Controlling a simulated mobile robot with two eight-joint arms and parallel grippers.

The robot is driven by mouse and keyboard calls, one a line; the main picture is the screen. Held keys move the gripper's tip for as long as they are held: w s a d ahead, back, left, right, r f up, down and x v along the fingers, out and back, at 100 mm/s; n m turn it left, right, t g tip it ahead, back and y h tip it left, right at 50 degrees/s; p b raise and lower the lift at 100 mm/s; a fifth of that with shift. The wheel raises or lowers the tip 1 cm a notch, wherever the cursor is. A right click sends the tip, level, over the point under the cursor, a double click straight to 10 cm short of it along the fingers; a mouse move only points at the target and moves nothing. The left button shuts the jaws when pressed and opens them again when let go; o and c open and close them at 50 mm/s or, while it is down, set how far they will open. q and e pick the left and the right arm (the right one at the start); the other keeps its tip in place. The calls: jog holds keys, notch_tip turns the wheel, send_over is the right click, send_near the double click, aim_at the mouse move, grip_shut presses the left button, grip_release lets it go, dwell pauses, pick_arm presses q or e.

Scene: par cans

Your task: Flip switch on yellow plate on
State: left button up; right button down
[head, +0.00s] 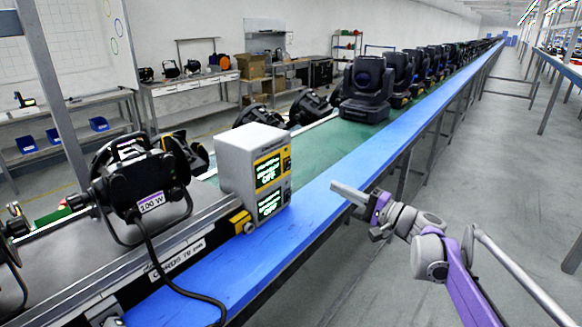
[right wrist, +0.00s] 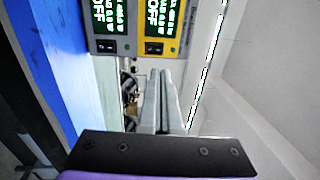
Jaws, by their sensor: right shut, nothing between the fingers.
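A white box (head: 243,160) stands at the edge of the blue belt with two plates on its front. The upper one is the yellow plate (head: 271,158); its green-lettered display reads OFF. The lower one is a grey plate (head: 284,191), also reading OFF. In the right wrist view the yellow plate (right wrist: 172,47) is beside the grey plate (right wrist: 117,46). The black switch (right wrist: 154,47) sits on the yellow plate. My right gripper (head: 348,192) is shut and empty, to the right of the box and apart from it. Its fingers (right wrist: 160,76) point toward the yellow plate's side. My left gripper is out of view.
A black lamp marked 100 W (head: 130,190) stands left of the box, its cable (head: 155,262) crossing the blue strip (head: 330,180). Black moving-head lights (head: 366,88) line the green belt behind. The floor aisle (head: 510,150) on the right is clear.

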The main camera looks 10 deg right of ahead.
aim_at(285, 159)
jog(key=shift+w+d+r, duration=0.1)
jog(key=shift+r, duration=0.05)
jog(key=x, duration=1.4)
jog(key=shift+r, duration=0.1)
